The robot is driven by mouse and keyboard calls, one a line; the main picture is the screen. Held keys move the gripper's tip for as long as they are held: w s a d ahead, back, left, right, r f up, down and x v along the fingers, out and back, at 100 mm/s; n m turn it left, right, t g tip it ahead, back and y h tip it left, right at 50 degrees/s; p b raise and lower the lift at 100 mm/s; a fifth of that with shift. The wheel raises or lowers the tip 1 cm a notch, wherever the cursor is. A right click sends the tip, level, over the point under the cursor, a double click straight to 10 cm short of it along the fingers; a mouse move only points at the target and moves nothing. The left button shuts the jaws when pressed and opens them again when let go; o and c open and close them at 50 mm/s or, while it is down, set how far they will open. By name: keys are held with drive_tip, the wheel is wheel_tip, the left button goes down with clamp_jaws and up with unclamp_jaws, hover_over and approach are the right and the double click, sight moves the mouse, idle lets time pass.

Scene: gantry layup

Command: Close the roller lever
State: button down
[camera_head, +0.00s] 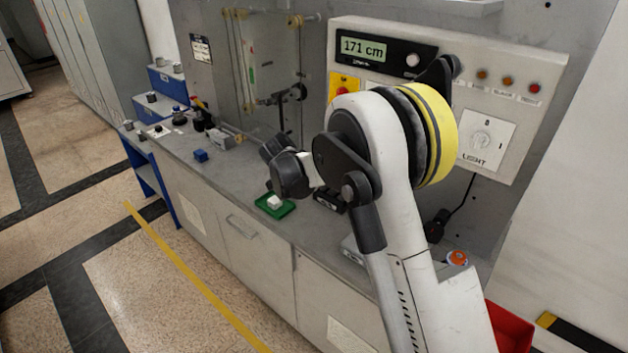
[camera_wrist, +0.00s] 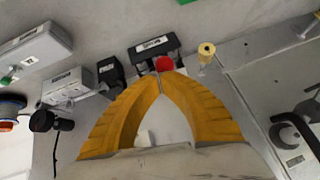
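A black labelled block (camera_wrist: 153,47) with a red ball knob (camera_wrist: 164,63) lies just beyond my fingertips in the wrist view. It may be the roller lever's mount, but I cannot read the label. My gripper (camera_wrist: 160,77) has yellow fingers with their tips together, at the near side of the red knob and seemingly overlapping its lower edge; contact cannot be told. Nothing is seen held between them. In the head view, a dark labelled block (camera_head: 328,199) sits on the bench beside my arm's end, whose fingers are hidden.
The wrist view shows a yellow roller-like post (camera_wrist: 206,50), pale boxes (camera_wrist: 36,48) at left and a black handle (camera_wrist: 297,130) at right.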

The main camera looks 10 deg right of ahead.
drive_tip(key=shift+s+a+f+t+h+b, duration=0.25)
drive_tip(key=shift+a+f+h+b, duration=0.1)
drive_tip(key=shift+f+b, duration=1.1)
drive_tip(key=shift+s+a+f+t+h+b, duration=0.2)
drive_tip(key=shift+f+t+h+b, duration=0.1)
drive_tip(key=shift+f+b, duration=1.2)
drive_tip(key=shift+s+a+f+t+h+b, duration=0.15)
drive_tip(key=shift+a+f+t+h+b, duration=0.15)
drive_tip(key=shift+f+b, duration=1.15)
drive_tip(key=shift+f+p, duration=0.3)
drive_tip(key=shift+p, duration=0.2)
